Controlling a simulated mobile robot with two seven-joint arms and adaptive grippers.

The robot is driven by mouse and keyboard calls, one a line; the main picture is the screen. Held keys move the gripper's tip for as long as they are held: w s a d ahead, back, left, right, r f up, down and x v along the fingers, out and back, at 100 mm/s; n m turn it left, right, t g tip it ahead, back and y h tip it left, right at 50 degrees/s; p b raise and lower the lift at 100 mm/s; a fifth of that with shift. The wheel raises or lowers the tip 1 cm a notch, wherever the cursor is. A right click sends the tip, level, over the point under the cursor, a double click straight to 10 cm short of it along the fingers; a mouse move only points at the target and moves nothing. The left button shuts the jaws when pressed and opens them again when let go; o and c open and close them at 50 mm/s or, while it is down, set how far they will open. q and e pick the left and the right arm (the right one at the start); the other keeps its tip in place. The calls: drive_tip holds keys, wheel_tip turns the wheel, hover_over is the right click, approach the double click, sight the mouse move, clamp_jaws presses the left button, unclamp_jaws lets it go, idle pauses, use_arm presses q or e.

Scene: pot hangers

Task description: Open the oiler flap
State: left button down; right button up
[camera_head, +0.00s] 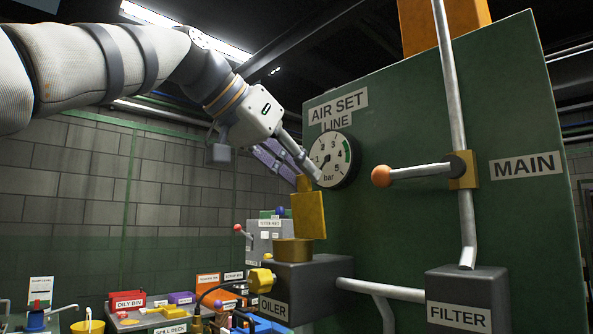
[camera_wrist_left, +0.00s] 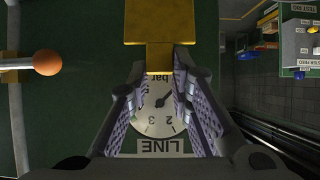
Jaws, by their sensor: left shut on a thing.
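The oiler (camera_head: 300,278) is a dark grey box low on the green panel, with a round brass-yellow neck (camera_head: 292,252) on top. The yellow oiler flap (camera_head: 309,216) stands upright above the neck, its flat face showing, with a narrower tab (camera_head: 304,184) at its top. My left gripper (camera_head: 304,174) reaches in from the upper left and is shut on the flap's tab. In the left wrist view the flap (camera_wrist_left: 148,22) is at the top, and its tab (camera_wrist_left: 159,58) sits between the fingertips (camera_wrist_left: 160,70). My right gripper is not in view.
A pressure gauge (camera_head: 332,160) is close behind my left fingers. A lever with an orange knob (camera_head: 381,176), a vertical pipe (camera_head: 452,100) and the filter box (camera_head: 467,300) are to the right. A cluttered bench (camera_head: 150,322) is lower left.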

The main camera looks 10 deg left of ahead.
use_arm(q)
drive_tip(key=shift+w+d+f, duration=0.1)
drive_tip(key=c, duration=1.8)
unclamp_jaws()
drive_tip(key=o, duration=0.4)
drive_tip(key=shift+w+d+f, duration=0.1)
drive_tip(key=shift+w+d, duration=0.05)
drive_tip(key=shift+d, duration=0.05)
drive_tip(key=shift+c, duration=0.2)
drive_tip(key=shift+w+d, duration=0.1)
drive_tip(key=shift+w, duration=0.05)
drive_tip(key=v, duration=1.2)
drive_tip(key=shift+f, duration=0.1)
